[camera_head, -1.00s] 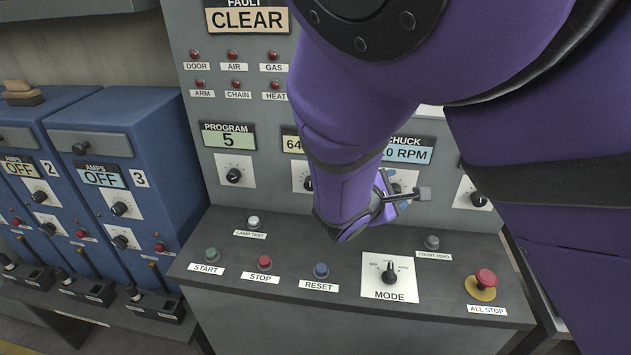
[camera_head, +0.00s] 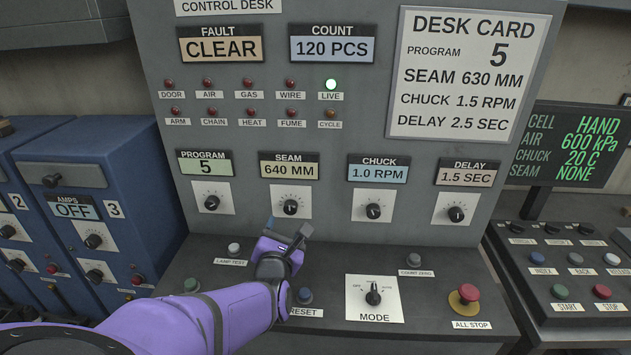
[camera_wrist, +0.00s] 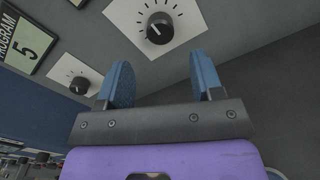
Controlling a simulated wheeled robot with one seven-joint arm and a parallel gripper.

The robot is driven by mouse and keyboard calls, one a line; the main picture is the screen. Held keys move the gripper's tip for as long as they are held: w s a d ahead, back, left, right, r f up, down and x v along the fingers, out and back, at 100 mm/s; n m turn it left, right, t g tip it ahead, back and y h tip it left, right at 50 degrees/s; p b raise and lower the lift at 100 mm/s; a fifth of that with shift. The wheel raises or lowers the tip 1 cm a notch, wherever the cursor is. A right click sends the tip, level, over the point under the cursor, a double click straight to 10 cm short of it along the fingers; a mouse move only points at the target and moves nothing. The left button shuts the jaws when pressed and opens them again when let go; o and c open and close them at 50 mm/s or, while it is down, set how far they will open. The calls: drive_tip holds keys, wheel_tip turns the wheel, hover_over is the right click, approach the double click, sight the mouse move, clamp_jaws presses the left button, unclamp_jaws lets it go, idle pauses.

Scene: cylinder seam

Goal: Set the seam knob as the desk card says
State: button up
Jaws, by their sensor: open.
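The desk card (camera_head: 462,75) reads program 5, seam 630 MM, chuck 1.5 RPM, delay 2.5 SEC. The seam display (camera_head: 289,170) reads 640 MM. The black seam knob (camera_head: 291,207) sits on a white dial plate below that display. My gripper (camera_head: 292,232) is just below and in front of the seam knob in the head view. In the wrist view, my gripper (camera_wrist: 165,84) is open and empty, its two blue-padded fingers apart. A black knob, apparently the seam knob (camera_wrist: 160,28), lies beyond the fingertips, not touched.
The program knob (camera_head: 212,203) is left of the seam knob; the chuck knob (camera_head: 373,211) and delay knob (camera_head: 456,214) are right of it. The desk shelf below holds the mode knob (camera_head: 374,295), a reset button (camera_head: 305,295) and a red all-stop button (camera_head: 468,293).

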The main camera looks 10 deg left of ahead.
sight(289, 212)
drive_tip(key=w, duration=0.7)
drive_tip(key=shift+a, duration=0.25)
drive_tip(key=c, duration=0.9)
